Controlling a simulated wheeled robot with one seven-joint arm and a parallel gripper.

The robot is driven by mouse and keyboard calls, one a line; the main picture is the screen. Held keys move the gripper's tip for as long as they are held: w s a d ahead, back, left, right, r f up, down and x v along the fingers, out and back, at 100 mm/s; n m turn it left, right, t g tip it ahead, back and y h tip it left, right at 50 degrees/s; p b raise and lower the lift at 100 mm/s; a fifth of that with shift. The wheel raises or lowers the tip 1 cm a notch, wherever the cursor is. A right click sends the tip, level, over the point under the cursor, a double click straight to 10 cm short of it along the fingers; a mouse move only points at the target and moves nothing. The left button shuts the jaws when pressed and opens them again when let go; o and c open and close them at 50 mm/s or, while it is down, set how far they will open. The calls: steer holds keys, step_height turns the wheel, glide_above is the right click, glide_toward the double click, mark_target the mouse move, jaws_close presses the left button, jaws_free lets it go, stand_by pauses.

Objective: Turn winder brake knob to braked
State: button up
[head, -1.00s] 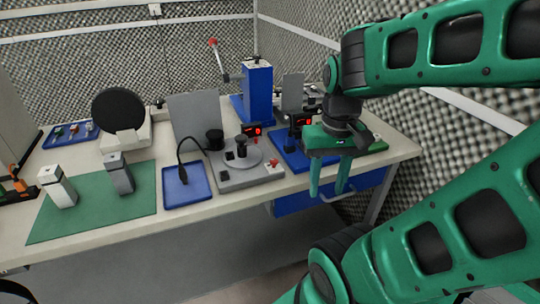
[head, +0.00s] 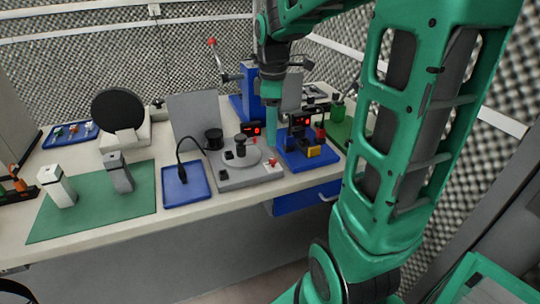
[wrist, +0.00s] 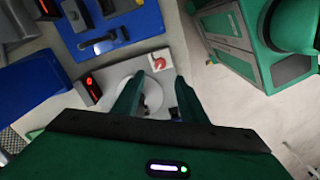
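The winder (head: 238,180) is a grey base with a round disc and a black post, near the middle of the bench. A small red knob (head: 272,162) on a pale plate sits at its right end; I take it for the brake knob. It also shows in the wrist view (wrist: 159,64), just beyond my fingertips and roughly centred between them. My gripper (head: 271,142) points down above the winder's right side. In the wrist view its two green fingers (wrist: 160,82) stand apart, open, with nothing held. The knob's exact setting is too small to read.
A blue station (head: 305,155) with a red display stands close right of the winder. A blue tray (head: 187,187) and a green mat (head: 90,205) lie to the left. A tall blue press (head: 250,92) and a grey panel (head: 192,118) stand behind.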

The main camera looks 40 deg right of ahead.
mark_target(272, 159)
step_height(272, 159, down, 9)
stand_by(0.4)
jaws_close()
